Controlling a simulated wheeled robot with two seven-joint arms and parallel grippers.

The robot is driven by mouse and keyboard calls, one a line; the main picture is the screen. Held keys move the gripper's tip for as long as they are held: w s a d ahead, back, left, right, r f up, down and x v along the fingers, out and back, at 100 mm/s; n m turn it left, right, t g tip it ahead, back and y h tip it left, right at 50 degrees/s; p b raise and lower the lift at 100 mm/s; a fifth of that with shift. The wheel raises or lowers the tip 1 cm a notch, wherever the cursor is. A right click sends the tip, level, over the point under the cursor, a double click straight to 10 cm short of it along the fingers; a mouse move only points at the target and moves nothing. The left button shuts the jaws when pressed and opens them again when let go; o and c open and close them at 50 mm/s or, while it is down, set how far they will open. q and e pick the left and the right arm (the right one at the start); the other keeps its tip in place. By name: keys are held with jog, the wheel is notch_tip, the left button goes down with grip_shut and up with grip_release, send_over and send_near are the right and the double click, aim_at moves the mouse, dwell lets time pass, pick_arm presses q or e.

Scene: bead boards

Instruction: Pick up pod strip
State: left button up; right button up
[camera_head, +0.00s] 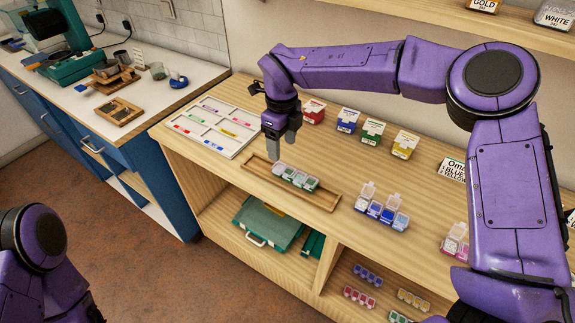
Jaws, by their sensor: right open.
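A pod strip (296,177) with several small clear-lidded compartments, green and grey inside, lies in a shallow wooden tray (322,199) on the wooden bench. My right gripper (273,157) points down at the left end of the tray, just left of and above the strip. It is open and empty, and its fingers look apart from the strip. Another strip of pods with blue contents and some raised lids (382,210) stands to the right on the bench. My left arm shows at the lower left, but its gripper is out of view.
Red (313,111), blue (347,120), green (372,131) and yellow (404,144) boxes line the back of the bench. A white compartmented tray (212,126) lies at left. A pink pod group (455,243) stands at right, partly behind my arm. A green case (268,224) is on the shelf below.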

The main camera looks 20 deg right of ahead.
aim_at(282, 166)
jog(key=shift+s+f+p, duration=0.45)
jog(key=shift+s+f, duration=0.7)
jog(key=shift+f, duration=0.05)
jog(key=w+f, duration=0.1)
jog(key=f, duration=0.1)
jog(key=f+p, duration=0.1)
jog(key=f, duration=0.1)
jog(key=w+f+p, duration=0.1)
jog(key=f, duration=0.1)
jog(key=shift+w, duration=0.3)
jog(key=shift+s+r, duration=0.2)
jog(key=shift+s, duration=0.15)
jog(key=shift+s+r, duration=0.1)
jog(key=c, duration=0.3)
pick_arm(q)
jog(key=s+r, duration=0.1)
jog(key=r, duration=0.2)
jog(key=shift+s+r, duration=0.1)
jog(key=shift+s, duration=0.3)
pick_arm(e)
jog(key=c, duration=0.6)
